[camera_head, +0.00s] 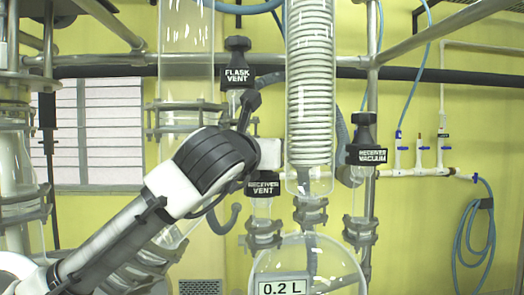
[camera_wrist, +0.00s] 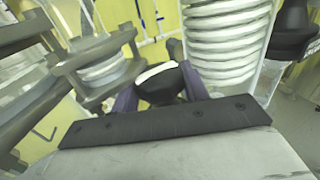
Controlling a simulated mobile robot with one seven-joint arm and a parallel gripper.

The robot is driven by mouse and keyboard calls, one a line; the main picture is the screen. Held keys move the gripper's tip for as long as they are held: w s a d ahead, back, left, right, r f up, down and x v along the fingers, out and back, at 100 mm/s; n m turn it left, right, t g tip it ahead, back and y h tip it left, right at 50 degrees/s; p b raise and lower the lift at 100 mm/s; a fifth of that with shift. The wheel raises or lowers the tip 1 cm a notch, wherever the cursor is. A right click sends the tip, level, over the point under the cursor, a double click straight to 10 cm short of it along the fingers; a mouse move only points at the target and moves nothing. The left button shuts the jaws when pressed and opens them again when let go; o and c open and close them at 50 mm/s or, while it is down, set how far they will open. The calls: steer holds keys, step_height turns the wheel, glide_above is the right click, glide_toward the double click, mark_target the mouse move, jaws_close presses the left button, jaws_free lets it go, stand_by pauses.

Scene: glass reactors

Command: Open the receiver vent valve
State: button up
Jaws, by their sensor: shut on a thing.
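The receiver vent valve (camera_head: 263,188) has a black label reading "RECEIVER VENT" and stands above the glass receiver (camera_head: 308,262), left of the coiled condenser. My arm reaches in from the lower left and hides the valve's upper part. In the wrist view my gripper (camera_wrist: 158,88) has its two dark purple fingers on either side of a dark knob (camera_wrist: 165,92). It is shut on this knob, which appears to be the valve's top. The contact itself is mostly hidden by the hand.
The flask vent valve (camera_head: 237,76) is above my wrist. The receiver vacuum valve (camera_head: 366,152) is to the right. The glass coil condenser (camera_head: 310,90) stands close beside my gripper. Metal clamps and frame bars surround the glassware. A blue hose (camera_head: 474,235) hangs at far right.

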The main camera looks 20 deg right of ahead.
steer(key=n+t+y, duration=0.1)
steer(key=n+y, duration=0.1)
steer(key=y, duration=0.1)
steer(key=n+t+y, duration=0.2)
steer(key=y, duration=0.1)
steer(key=shift+r+n+y, duration=0.1)
steer(key=shift+n+y, duration=0.2)
steer(key=shift+n, duration=0.1)
steer(key=shift+n+t+y, duration=0.4)
steer(key=shift+n+y, duration=1.4)
steer(key=shift+y, duration=1)
steer(key=o, duration=0.7)
